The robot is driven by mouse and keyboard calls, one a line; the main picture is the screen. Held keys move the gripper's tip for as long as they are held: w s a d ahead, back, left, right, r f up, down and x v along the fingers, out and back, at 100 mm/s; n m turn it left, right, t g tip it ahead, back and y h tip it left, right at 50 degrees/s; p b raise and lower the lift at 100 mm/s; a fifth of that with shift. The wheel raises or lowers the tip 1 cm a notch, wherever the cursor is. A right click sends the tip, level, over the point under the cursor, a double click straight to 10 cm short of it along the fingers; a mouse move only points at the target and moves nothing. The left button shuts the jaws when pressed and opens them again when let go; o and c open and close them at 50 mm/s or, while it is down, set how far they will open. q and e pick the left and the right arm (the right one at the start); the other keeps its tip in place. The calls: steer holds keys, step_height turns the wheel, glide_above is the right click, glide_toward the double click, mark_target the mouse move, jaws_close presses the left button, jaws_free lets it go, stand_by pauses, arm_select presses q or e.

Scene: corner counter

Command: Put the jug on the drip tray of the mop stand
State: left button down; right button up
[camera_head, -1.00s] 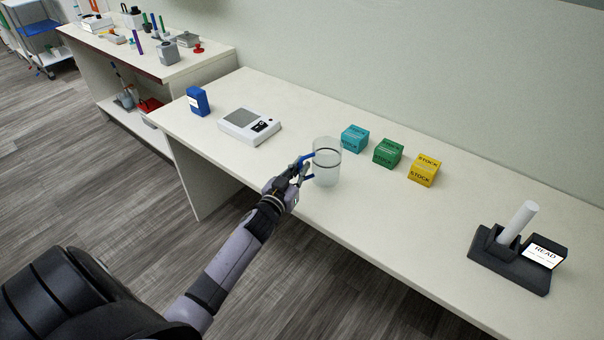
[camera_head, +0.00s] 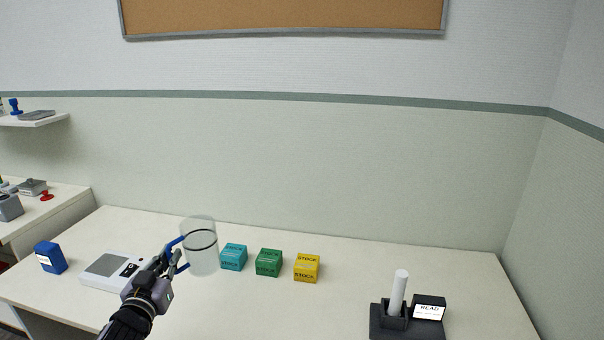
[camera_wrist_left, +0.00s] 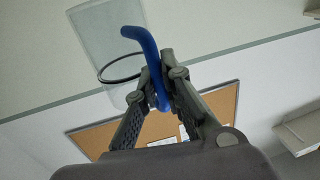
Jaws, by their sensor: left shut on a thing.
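The jug (camera_head: 202,256) is a clear cylinder with a dark ring and a blue handle. My left gripper (camera_head: 172,260) is shut on the blue handle, at the jug's left side. The jug is upright or nearly so; it overlaps the counter and wall in the picture. In the left wrist view the handle (camera_wrist_left: 145,45) passes between the fingers (camera_wrist_left: 163,80), and the clear body (camera_wrist_left: 108,38) is beyond. I cannot make out the mop stand or its drip tray in the current views. My right gripper is not in view.
On the counter (camera_head: 260,315) are a blue box (camera_head: 50,258), a white scale (camera_head: 106,270), teal (camera_head: 233,257), green (camera_head: 268,263) and yellow (camera_head: 307,268) boxes, and a black stand (camera_head: 390,322) with a white rod and READ display. Clear counter lies between the yellow box and stand.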

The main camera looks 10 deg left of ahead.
arm_select(q)
steer(key=s+d+f+m+h, duration=0.1)
steer(key=s+d+f+h, duration=0.1)
steer(key=s+d, duration=1.45)
steer(key=s+d+f, duration=0.1)
steer(key=s+f, duration=0.2)
steer(key=s, duration=0.4)
steer(key=shift+d, duration=0.35)
